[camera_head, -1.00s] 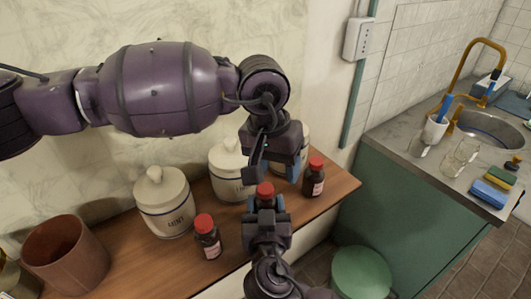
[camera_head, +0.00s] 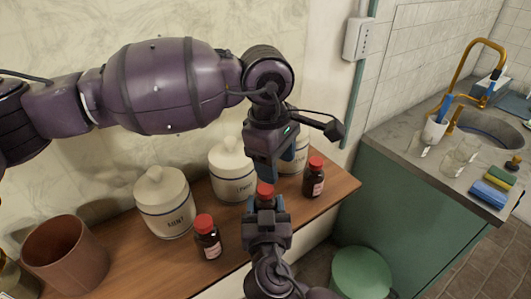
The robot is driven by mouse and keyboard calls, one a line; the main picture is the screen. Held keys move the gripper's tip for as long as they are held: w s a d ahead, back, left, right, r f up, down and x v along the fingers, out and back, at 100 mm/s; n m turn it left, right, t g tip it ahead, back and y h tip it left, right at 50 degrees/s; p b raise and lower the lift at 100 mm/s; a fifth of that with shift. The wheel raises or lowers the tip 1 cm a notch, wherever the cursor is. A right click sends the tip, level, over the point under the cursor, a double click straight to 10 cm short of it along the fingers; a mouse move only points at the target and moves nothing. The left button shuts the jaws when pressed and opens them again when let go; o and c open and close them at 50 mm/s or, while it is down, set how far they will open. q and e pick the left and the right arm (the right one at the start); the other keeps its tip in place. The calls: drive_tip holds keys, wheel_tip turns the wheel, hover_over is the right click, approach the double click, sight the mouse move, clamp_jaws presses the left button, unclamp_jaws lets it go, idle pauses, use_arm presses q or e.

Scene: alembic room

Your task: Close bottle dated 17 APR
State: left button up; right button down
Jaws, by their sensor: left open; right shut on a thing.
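Three dark bottles with red caps stand along the wooden shelf. One bottle (camera_head: 208,243) is at the left, one bottle (camera_head: 314,182) is at the right, and the middle one shows mainly its red cap (camera_head: 265,191). My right gripper (camera_head: 267,204) is shut on the middle bottle, whose body is mostly hidden by the gripper. My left gripper (camera_head: 284,168) is open, pointing down just above and behind that cap, apart from it as far as I can tell. The dates on the labels are too small to read.
Several white lidded jars, including one marked MINT (camera_head: 165,203) and one behind the grippers (camera_head: 231,170), line the wooden shelf (camera_head: 164,268). A brown pot (camera_head: 66,256) stands at the left. A sink counter (camera_head: 408,150) and green bin (camera_head: 361,272) are at the right.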

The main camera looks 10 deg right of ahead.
use_arm(q)
drive_tip(key=n, duration=0.8)
drive_tip(key=shift+w+a+r+n, duration=0.1)
drive_tip(key=shift+a+r+n, duration=0.05)
drive_tip(key=shift+r+n, duration=0.15)
drive_tip(key=n, duration=0.6)
drive_tip(key=shift+w+a+r+n+y, duration=0.15)
drive_tip(key=shift+a+r+n+y, duration=0.05)
drive_tip(key=shift+n+y, duration=0.1)
drive_tip(key=n, duration=0.4)
drive_tip(key=shift+w+a, duration=0.1)
drive_tip(key=shift+a, duration=0.05)
drive_tip(key=n, duration=0.4)
drive_tip(key=shift+a, duration=0.15)
drive_tip(key=n, duration=0.4)
drive_tip(key=shift+a+y, duration=0.15)
drive_tip(key=shift+y, duration=0.15)
drive_tip(key=n, duration=0.4)
drive_tip(key=shift+a, duration=0.1)
